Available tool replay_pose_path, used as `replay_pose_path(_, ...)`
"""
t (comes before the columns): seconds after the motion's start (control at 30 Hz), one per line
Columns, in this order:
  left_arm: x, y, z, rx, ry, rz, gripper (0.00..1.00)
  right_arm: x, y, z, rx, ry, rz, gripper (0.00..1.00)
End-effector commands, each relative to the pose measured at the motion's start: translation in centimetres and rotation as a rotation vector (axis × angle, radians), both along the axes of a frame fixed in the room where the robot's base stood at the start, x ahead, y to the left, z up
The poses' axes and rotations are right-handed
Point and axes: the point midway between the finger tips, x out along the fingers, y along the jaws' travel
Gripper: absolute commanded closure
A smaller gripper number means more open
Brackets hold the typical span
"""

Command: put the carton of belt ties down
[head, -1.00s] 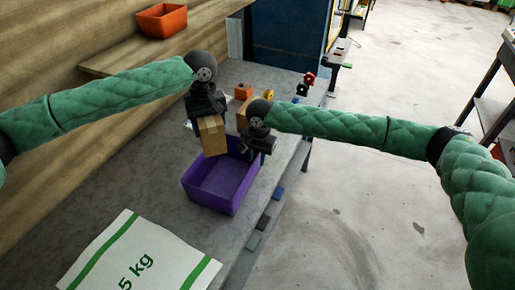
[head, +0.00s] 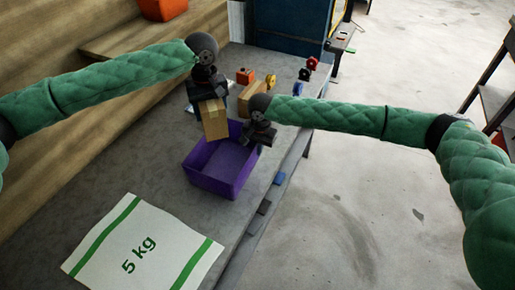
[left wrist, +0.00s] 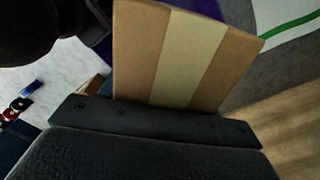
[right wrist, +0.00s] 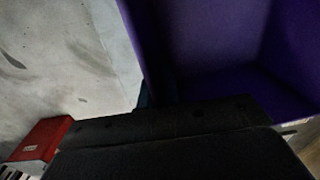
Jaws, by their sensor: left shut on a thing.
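My left gripper (head: 207,96) is shut on a brown carton (head: 214,121) with a paler tape strip, taken as the carton of belt ties. The carton hangs at the back left of the open purple bin (head: 213,184), overlapping its rim in the head view; I cannot tell its exact height. In the left wrist view the carton (left wrist: 188,55) fills the middle above the gripper edge. My right gripper (head: 260,136) is at the bin's back right corner, and its fingers are hidden. In the right wrist view the bin wall (right wrist: 150,45) is close to it. The visible bin floor looks empty.
A white sack marked 5 kg (head: 143,243) lies on the grey bench (head: 135,165) in front. Another tan box (head: 246,98), an orange item (head: 244,76) and small coloured rolls (head: 305,74) stand behind. An orange bin (head: 163,8) is on the wooden shelf at back left.

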Motion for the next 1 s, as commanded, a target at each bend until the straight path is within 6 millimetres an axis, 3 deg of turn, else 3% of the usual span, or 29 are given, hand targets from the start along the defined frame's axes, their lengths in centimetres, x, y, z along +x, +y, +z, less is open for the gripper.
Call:
replay_pose_path(0.17, -0.4, 0.0, -1.0, 0.000, 0.000, -0.001, 0.74, 0.0, 0.0, 0.0, 0.000, 0.000, 0.000, 1.00)
replay_pose_path(0.4, -2.8, -1.2, -5.3, -0.002, 0.003, -0.013, 0.74, 0.0, 0.0, 0.0, 0.000, 0.000, 0.000, 1.00)
replay_pose_path(0.63, -3.8, -2.2, -9.2, -0.001, 0.002, -0.060, 0.74, 0.0, 0.0, 0.0, 0.000, 0.000, 0.000, 1.00)
replay_pose_path(0.8, -3.4, -2.5, -10.3, -0.001, 0.000, -0.199, 0.74, 0.0, 0.0, 0.0, 0.000, 0.000, 0.000, 1.00)
replay_pose_path(1.0, -2.2, -2.5, -10.2, 0.000, -0.001, -0.404, 0.74, 0.0, 0.0, 0.0, 0.000, 0.000, 0.000, 1.00)
